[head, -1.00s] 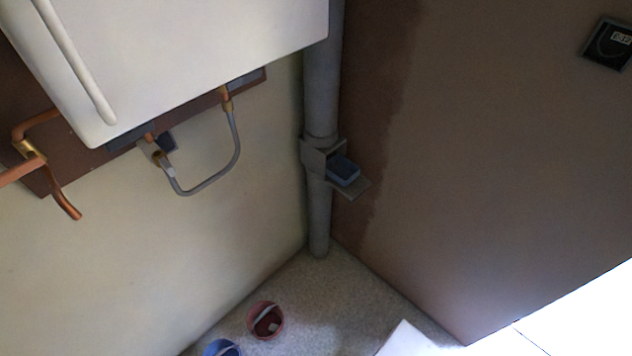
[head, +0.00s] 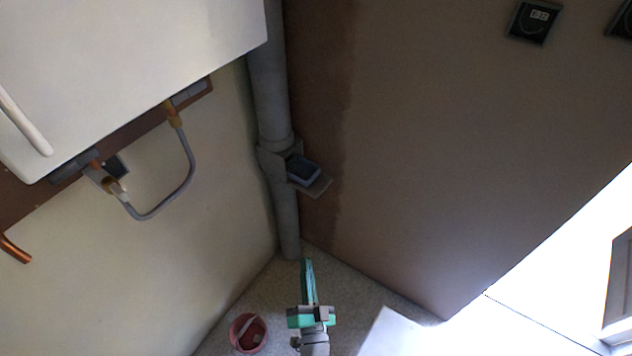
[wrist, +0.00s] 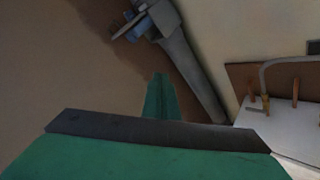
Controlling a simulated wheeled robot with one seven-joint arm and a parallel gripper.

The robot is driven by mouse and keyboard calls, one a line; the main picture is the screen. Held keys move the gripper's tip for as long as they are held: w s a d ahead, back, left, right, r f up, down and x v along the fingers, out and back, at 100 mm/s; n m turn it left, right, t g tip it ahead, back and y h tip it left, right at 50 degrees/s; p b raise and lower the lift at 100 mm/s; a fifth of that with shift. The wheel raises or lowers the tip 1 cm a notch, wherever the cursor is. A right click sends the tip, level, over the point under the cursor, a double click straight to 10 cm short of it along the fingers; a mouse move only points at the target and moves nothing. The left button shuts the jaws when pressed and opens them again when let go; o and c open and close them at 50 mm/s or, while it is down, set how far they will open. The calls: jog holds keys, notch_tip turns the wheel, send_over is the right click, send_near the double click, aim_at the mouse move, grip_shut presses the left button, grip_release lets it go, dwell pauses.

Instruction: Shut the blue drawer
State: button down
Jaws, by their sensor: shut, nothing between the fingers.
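I cannot make out a blue drawer in either view. My gripper (head: 307,264) has green fingers and shows at the bottom middle of the head view, in front of the room's corner. Its fingers are together with nothing between them. In the wrist view the closed green fingers (wrist: 161,98) point toward the brown wall and the grey pipe.
A grey pipe (head: 270,95) stands in the corner, with a blue block (head: 303,168) on its small bracket shelf (head: 318,188). A red bucket (head: 248,333) is on the floor. A white cabinet (head: 130,60) hangs at left above a bent grey hose (head: 187,180).

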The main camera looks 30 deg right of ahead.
jog(key=w+d+m+g+h, duration=0.1)
jog(key=w+d+m+g, duration=0.1)
jog(key=w+d+m, duration=0.2)
jog(key=w+d+f+m+g+h, duration=0.1)
jog(key=w+d+m, duration=0.4)
jog(key=w+d, duration=0.5)
jog(key=w+d+f+m+g+h, duration=0.1)
jog(key=w+d+m+g+h, duration=0.2)
jog(key=w, duration=0.7)
jog(key=shift+w+d+f+m+g, duration=0.1)
jog(key=shift+w+d+m+g, duration=0.1)
jog(key=shift+d+m, duration=0.65)
jog(key=shift+w+d+m+g, duration=0.1)
jog(key=shift+d+m+g, duration=0.2)
jog(key=shift+d, duration=1.05)
jog(key=shift+w+a, duration=0.35)
jog(key=shift+w, duration=0.55)
jog(key=shift+s, duration=0.15)
